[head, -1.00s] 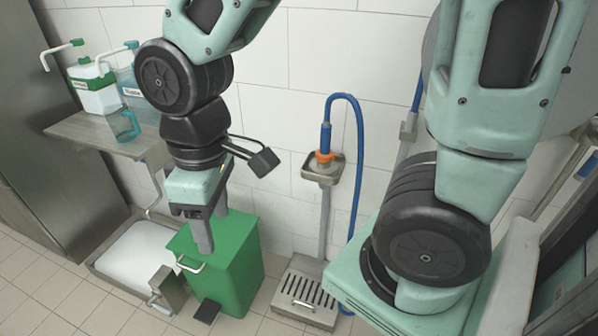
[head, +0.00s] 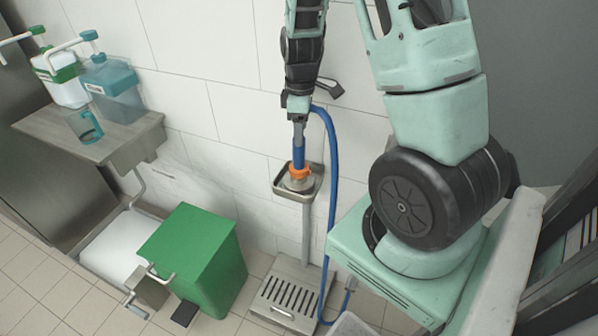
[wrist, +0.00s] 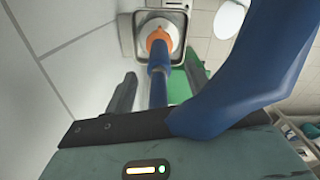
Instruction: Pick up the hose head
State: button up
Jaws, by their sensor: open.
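The hose head (head: 299,160) is a blue tube with an orange collar. It stands upright in a small metal wall holder (head: 313,185), its blue hose (head: 331,150) looping over and down to the right. My gripper (head: 299,128) is at the upper end of the hose head. In the wrist view the hose head (wrist: 158,75) runs up the middle between my two open fingers (wrist: 155,85), with a visible gap on each side. The orange collar and the holder lie beyond the fingertips. The near hose loop covers part of the right side there.
A green bin (head: 195,258) stands on the floor at left, beside a low basin. A shelf (head: 100,140) at left holds two pump bottles and a teal cup (head: 85,125). A slotted metal floor box (head: 290,290) lies below the holder. The tiled wall is close behind the hose.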

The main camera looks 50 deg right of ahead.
aim_at(299, 152)
jog(key=shift+w+f+p, duration=0.15)
jog(key=shift+f+p, duration=0.1)
jog(key=shift+f, duration=1.85)
jog(key=shift+w+f+p, duration=0.15)
jog(key=shift+f+p, duration=0.1)
jog(key=shift+f, duration=1.8)
jog(key=c, duration=1)
